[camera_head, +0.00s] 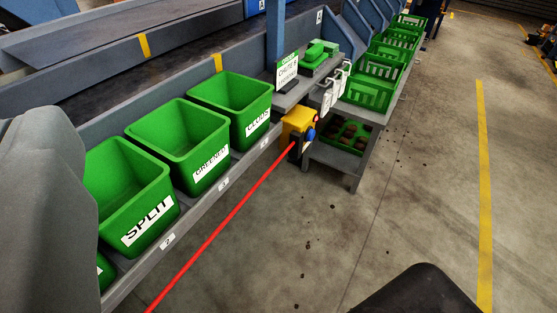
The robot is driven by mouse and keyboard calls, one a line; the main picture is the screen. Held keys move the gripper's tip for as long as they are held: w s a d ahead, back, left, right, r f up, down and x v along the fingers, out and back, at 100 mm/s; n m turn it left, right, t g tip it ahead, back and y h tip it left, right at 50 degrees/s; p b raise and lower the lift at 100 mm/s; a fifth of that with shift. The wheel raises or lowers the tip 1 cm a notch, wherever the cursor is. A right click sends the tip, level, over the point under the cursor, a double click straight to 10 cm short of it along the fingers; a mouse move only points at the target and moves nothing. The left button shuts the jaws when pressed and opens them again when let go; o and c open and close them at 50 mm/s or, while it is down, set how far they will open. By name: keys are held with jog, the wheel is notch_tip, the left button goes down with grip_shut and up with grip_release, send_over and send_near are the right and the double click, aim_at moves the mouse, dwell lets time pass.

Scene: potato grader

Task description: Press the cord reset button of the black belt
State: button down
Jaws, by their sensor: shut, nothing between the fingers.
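A yellow cord switch box (297,118) is mounted at the front edge of the grader frame, near the middle of the view. A round blue button (310,135) shows on its right side. A taut red cord (222,224) runs from the box down to the lower left. The dark belt (110,62) lies behind the bins at the upper left. No fingertips of my gripper show in this view, so its distance from the button cannot be seen.
Green bins marked SPLIT (124,222), GREENED (196,167) and another (246,122) line the frame. A grey side table (359,158) beside the box holds green crates (366,95). Open concrete floor (410,200) lies to the right, with a yellow line (484,200).

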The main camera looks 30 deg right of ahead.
aim_at(311, 135)
jog(key=w+d+f+n+h, duration=0.2)
jog(key=w+d+f, duration=0.5)
jog(key=w+d, duration=0.45)
jog(key=w+d+f+n+h, duration=0.1)
jog(key=w+d+f+h, duration=0.2)
jog(key=w+d+f, duration=0.6)
jog(key=w+d+f+n, duration=0.1)
jog(key=w+d+f, duration=0.1)
jog(key=d+f, duration=1)
jog(key=w+d+f+n, duration=0.2)
jog(key=d+f, duration=1.1)
jog(key=shift+w+f+n+t, duration=0.25)
jog(key=shift+w+n+t, duration=0.05)
jog(key=shift+w, duration=0.1)
jog(key=w+a, duration=0.4)
jog(key=w, duration=0.3)
jog(key=shift+w+a, duration=0.2)
jog(key=shift+w, duration=0.1)
dwell(0.7)
jog(key=shift+w+a, duration=0.2)
jog(key=shift+w, duration=0.05)
